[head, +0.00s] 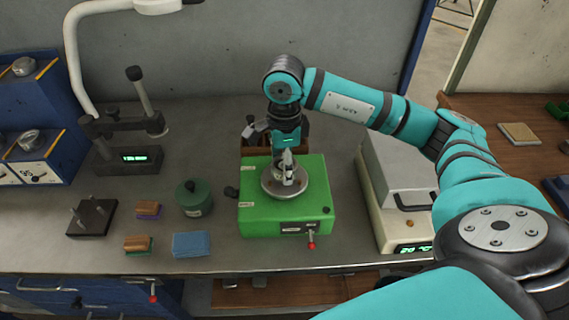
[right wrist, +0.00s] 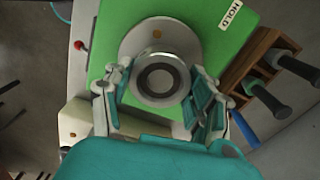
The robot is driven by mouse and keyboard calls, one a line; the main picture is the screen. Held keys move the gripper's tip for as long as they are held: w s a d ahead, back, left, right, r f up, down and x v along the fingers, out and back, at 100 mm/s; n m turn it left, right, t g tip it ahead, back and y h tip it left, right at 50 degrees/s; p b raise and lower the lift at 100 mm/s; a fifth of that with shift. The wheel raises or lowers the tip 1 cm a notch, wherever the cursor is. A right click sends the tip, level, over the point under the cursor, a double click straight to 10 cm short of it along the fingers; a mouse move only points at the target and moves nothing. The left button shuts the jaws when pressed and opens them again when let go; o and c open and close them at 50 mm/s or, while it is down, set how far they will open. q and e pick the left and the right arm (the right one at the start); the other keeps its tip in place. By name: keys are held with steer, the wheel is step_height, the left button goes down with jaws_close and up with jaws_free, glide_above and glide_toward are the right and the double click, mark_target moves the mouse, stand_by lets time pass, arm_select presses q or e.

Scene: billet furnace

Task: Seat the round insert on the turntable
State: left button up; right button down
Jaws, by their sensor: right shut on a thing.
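The round insert (right wrist: 160,80) is a metal ring with a dark centre. It sits between the two fingers of my right gripper (right wrist: 162,88), which is shut on it. The turntable is a grey metal disc (right wrist: 150,37) on a green box (head: 258,215). In the head view my right gripper (head: 289,169) points down over the disc (head: 274,187), and its fingers largely hide the insert. In the right wrist view the insert overlaps the disc's near part. I cannot tell whether it touches the disc. My left gripper is out of view.
A green lidded pot (head: 194,200), a blue block (head: 192,245) and two-coloured blocks (head: 139,245) lie left of the box. A white device (head: 402,190) stands close on the right. A wooden rack (right wrist: 262,62) with dark-handled tools is behind the box.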

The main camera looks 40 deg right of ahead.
steer(key=shift+r, duration=0.2)
stand_by(0.9)
steer(key=shift+f+b, duration=0.85)
steer(key=shift+b, duration=0.15)
steer(key=c, duration=0.8)
jaws_free()
steer(key=shift+o, duration=0.6)
steer(key=shift+r, duration=0.1)
step_height(320, 180, up, 11)
steer(key=p, duration=0.6)
